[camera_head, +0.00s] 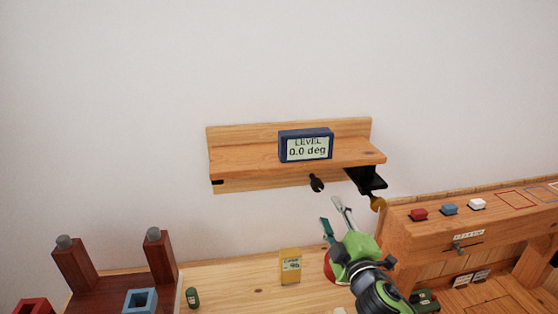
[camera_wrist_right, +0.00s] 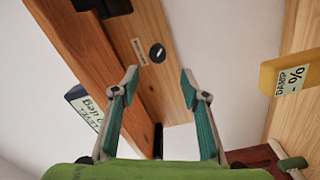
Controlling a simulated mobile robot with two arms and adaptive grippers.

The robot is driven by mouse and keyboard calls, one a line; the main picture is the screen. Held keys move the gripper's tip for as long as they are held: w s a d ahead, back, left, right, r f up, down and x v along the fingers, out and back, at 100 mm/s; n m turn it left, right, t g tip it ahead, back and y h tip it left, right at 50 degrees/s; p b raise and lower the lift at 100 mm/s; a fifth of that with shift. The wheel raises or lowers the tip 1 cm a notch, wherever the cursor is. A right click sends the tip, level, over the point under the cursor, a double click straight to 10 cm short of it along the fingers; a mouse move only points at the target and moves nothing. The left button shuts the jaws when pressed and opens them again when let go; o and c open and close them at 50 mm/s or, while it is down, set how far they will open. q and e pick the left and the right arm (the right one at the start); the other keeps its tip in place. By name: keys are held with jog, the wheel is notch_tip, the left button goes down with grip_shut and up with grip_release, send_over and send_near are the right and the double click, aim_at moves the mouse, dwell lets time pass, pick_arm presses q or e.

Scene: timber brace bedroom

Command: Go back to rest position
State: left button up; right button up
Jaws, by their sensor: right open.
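My right gripper (camera_head: 332,215) is below the wall shelf, with its fingers pointing up. In the right wrist view its fingers (camera_wrist_right: 159,78) are apart, with nothing between the tips. The wooden shelf (camera_head: 240,163) is on the wall and carries a blue level display (camera_head: 306,145) reading 0.0 deg. The display also shows at the left of the right wrist view (camera_wrist_right: 84,106). My left gripper is not in view.
Below is a wooden bench (camera_head: 240,285) with a yellow meter (camera_head: 290,266) left of my right arm and a small green item (camera_head: 192,297). Dark red posts (camera_head: 160,257) stand at left. A wooden console (camera_head: 430,228) with coloured buttons stands close at right. The wall above is bare.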

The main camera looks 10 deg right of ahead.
jog(key=s+f+m+g+h, duration=0.2)
jog(key=s+f+m+g, duration=0.6)
jog(key=s+f, duration=1)
jog(key=s+a+f+m+g+y, duration=0.1)
jog(key=s+f+m+g, duration=0.15)
jog(key=s, duration=0.75)
jog(key=s+a+f+m+g+y, duration=0.15)
jog(key=s+f+g, duration=0.25)
jog(key=s, duration=0.6)
notch_tip(320, 180, down, 28)
jog(key=s+g, duration=0.2)
jog(key=s, duration=0.1)
jog(key=s+d+f, duration=0.3)
jog(key=s+f, duration=1.1)
jog(key=s, duration=0.2)
jog(key=shift+f+n+g+h, duration=0.25)
jog(key=shift+n+g+h, duration=0.1)
jog(key=shift+n+h, duration=0.1)
